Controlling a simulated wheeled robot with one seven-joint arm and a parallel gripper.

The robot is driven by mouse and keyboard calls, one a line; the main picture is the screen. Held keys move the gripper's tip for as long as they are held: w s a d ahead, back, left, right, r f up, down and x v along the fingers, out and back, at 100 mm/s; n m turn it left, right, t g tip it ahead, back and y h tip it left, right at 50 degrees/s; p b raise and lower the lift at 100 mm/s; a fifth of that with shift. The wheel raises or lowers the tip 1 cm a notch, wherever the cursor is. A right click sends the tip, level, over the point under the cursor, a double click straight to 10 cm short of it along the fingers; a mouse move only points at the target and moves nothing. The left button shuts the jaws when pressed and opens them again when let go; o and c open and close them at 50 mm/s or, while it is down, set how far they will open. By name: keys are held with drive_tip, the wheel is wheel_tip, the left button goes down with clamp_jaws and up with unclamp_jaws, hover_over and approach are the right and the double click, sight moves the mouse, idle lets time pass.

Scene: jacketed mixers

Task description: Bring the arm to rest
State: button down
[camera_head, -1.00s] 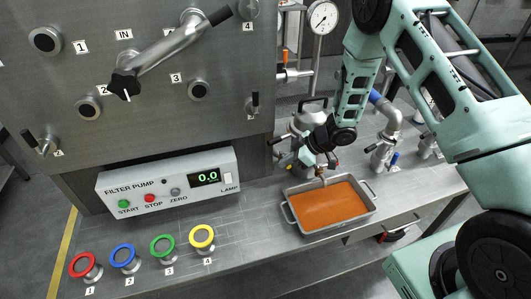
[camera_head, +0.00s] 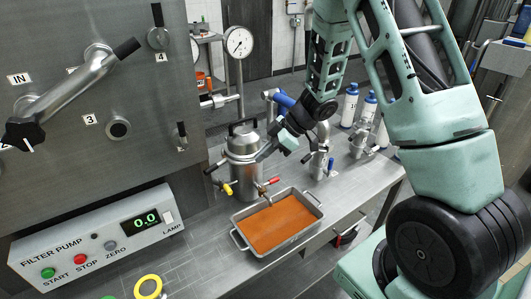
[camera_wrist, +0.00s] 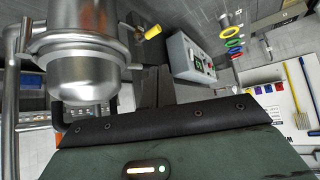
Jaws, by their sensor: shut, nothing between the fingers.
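My gripper (camera_head: 262,156) is at the end of my pale green arm. It is shut and empty, pointing down-left beside the silver lidded vessel (camera_head: 243,150) on the steel bench. In the wrist view its dark fingers (camera_wrist: 154,84) are together, with the rounded metal body of a vessel (camera_wrist: 85,65) close on the left. Whether the fingertips touch the vessel cannot be told from these views. My upper arm reaches in from the right of the head view.
A grey tray of orange material (camera_head: 280,222) sits below the gripper. Pipe fittings (camera_head: 320,150) and blue-and-white bottles (camera_head: 349,105) stand to the right. The filter pump box (camera_head: 95,240) and steel panel are left. A pressure gauge (camera_head: 238,42) stands behind.

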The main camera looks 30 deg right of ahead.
drive_tip(key=shift+s+d+r, duration=0.2)
drive_tip(key=shift+d+r, duration=0.1)
drive_tip(key=shift+r, duration=0.05)
drive_tip(key=a+r+m+t+h+b, duration=0.25)
drive_tip(key=a+r+h, duration=0.3)
drive_tip(key=a, duration=0.65)
drive_tip(key=s+a+m+g+b, duration=0.1)
drive_tip(key=s+a+g, duration=0.2)
drive_tip(key=s, duration=1)
drive_tip(key=s+a+m+g+h+b, duration=0.1)
drive_tip(key=s+a+g, duration=0.2)
drive_tip(key=s, duration=1.1)
drive_tip(key=a, duration=0.3)
drive_tip(key=shift+s+a+g, duration=0.15)
drive_tip(key=shift+s+g, duration=0.05)
drive_tip(key=shift+g, duration=0.15)
drive_tip(key=shift+h, duration=0.25)
